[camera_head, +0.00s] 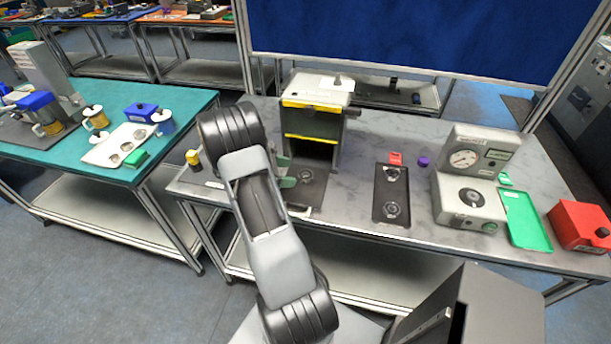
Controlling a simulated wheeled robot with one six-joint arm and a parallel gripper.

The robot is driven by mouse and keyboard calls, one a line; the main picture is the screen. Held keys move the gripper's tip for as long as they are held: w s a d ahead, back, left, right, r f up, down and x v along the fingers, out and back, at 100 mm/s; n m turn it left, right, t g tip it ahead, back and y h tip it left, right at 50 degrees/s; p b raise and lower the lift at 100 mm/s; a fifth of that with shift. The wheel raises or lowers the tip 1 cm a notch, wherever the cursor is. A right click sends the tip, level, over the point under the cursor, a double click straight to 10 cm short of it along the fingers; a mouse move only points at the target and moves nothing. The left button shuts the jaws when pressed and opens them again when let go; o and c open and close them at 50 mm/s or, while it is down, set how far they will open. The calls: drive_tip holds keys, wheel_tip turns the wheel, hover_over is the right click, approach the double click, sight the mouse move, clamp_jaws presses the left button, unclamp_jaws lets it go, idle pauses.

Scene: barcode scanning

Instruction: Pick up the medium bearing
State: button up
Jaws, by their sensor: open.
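A black tray (378,212) lies on the grey table, right of the press. Two round metal bearing-like parts sit in it, a far one (392,174) and a near one (391,208). Another small round metal part (305,176) lies on the dark plate in front of the press. I cannot tell which of these is the medium bearing. My arm (262,215) rises left of the tray and bends over at the table's left part.
The press (318,88) with yellow edges stands behind my arm. Right of the tray are a gauge device (468,185), a green tray (524,219) and a red box (582,226). A small red block (396,158) and purple piece (423,161) lie behind the tray.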

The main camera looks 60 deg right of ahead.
sight(302, 175)
drive_tip(key=shift+p+x, duration=1)
drive_tip(key=shift+x, duration=1.75)
drive_tip(key=shift+w+f, duration=0.1)
drive_tip(key=shift+f, duration=0.05)
drive_tip(key=c, duration=1.1)
